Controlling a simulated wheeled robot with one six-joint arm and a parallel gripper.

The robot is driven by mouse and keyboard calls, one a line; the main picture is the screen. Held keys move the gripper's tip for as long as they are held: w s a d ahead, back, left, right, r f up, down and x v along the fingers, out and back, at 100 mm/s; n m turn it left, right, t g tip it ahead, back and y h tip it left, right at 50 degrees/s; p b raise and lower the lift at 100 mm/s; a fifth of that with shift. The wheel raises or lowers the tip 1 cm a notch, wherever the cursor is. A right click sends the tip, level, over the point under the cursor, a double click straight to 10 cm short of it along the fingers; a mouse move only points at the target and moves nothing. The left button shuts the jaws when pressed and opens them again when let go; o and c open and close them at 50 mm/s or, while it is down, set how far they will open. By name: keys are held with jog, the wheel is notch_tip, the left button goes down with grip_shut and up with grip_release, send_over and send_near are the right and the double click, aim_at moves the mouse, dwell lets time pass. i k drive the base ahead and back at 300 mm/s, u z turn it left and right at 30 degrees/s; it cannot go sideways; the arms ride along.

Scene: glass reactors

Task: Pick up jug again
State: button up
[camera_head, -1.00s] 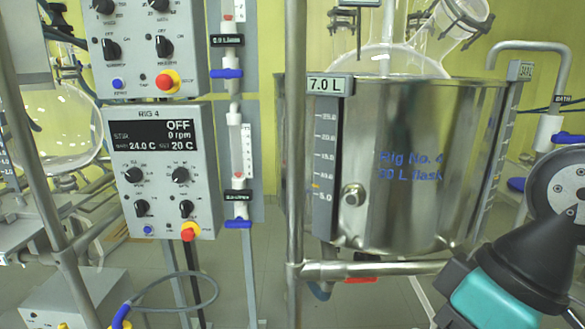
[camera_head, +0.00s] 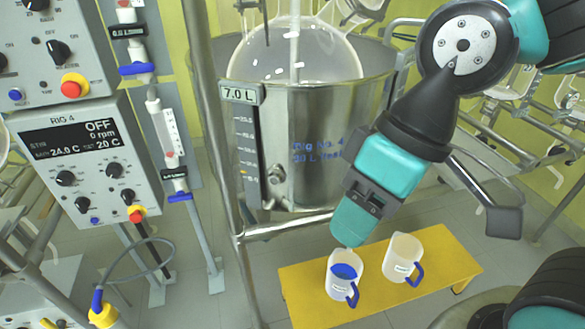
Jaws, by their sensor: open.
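Two white jugs with blue handles stand upright on a low yellow bench (camera_head: 447,257). The left jug (camera_head: 338,287) shows blue inside its open top. The right jug (camera_head: 400,262) shows a pale inside with no blue. Both have a small label. My gripper (camera_head: 428,222) hangs above and in front of the bench, open, with a teal part at the left and a dark part at the right. It appears empty and apart from both jugs. The wrist partly hides the gripper, and its teal end is close above the left jug in the picture.
A steel vessel (camera_head: 306,140) marked 7.0 L, with a glass flask (camera_head: 290,52), stands behind on a metal frame (camera_head: 215,160). The RIG 4 control box (camera_head: 85,165) reads OFF at the left. Glassware frames stand at the right.

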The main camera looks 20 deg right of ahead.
aim_at(345, 268)
jog(key=z, duration=0.15)
jog(key=i, duration=0.35)
jog(key=z, duration=1)
